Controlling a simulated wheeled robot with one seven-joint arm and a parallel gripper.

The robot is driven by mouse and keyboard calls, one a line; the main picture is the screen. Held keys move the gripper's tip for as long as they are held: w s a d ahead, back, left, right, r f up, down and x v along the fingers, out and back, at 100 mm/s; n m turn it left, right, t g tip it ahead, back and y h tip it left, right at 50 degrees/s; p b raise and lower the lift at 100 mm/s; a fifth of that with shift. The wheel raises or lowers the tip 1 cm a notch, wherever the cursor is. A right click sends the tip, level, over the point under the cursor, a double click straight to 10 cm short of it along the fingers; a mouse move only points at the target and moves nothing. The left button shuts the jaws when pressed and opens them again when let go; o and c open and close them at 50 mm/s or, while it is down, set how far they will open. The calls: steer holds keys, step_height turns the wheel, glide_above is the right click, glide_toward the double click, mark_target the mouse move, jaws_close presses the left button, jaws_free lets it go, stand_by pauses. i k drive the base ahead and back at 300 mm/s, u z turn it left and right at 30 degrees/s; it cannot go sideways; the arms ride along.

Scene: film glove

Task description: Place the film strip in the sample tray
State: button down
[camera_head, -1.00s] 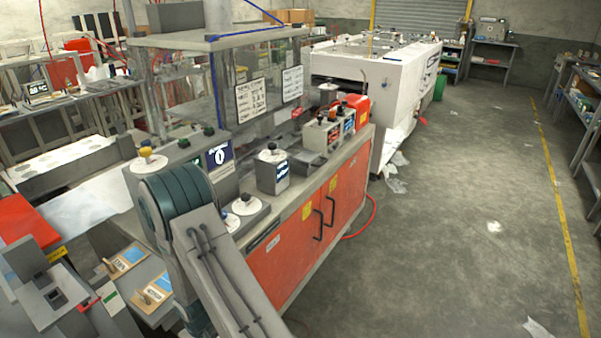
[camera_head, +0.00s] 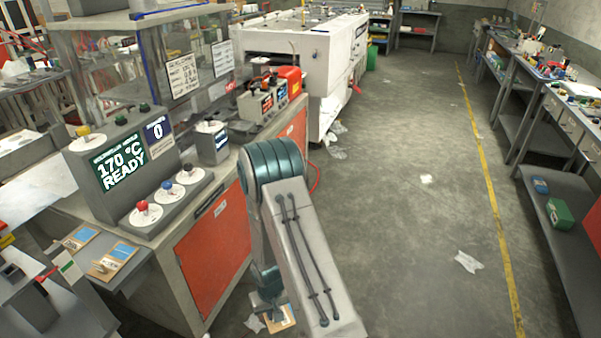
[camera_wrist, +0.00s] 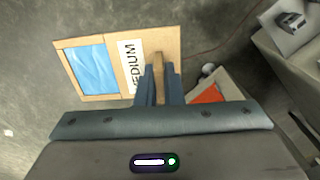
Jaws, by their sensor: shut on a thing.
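My gripper (camera_wrist: 158,82) is shut on the tan peg of a flat tan card (camera_wrist: 118,92). The card has a blue film window (camera_wrist: 92,68) and a white label reading "MEDIUM". It hangs over the concrete floor, clear of any surface. In the head view my gripper (camera_head: 268,296) is low in front of the orange-doored machine, and the card (camera_head: 288,320) shows partly below it. I cannot make out a sample tray in these frames.
Two similar cards (camera_head: 81,238) (camera_head: 114,262) lie on a side shelf at left. The machine (camera_head: 212,262) has a screen (camera_head: 122,164) reading "170 °C READY". A workbench with a lower shelf (camera_head: 548,205) stands at right. The floor between is mostly open.

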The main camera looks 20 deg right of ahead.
mark_target(238, 125)
steer(key=z, duration=0.55)
steer(key=k, duration=0.75)
steer(key=z, duration=1)
steer(key=i, duration=2.3)
steer(key=u, duration=0.7)
steer(key=i, duration=0.85)
steer(key=u, duration=0.9)
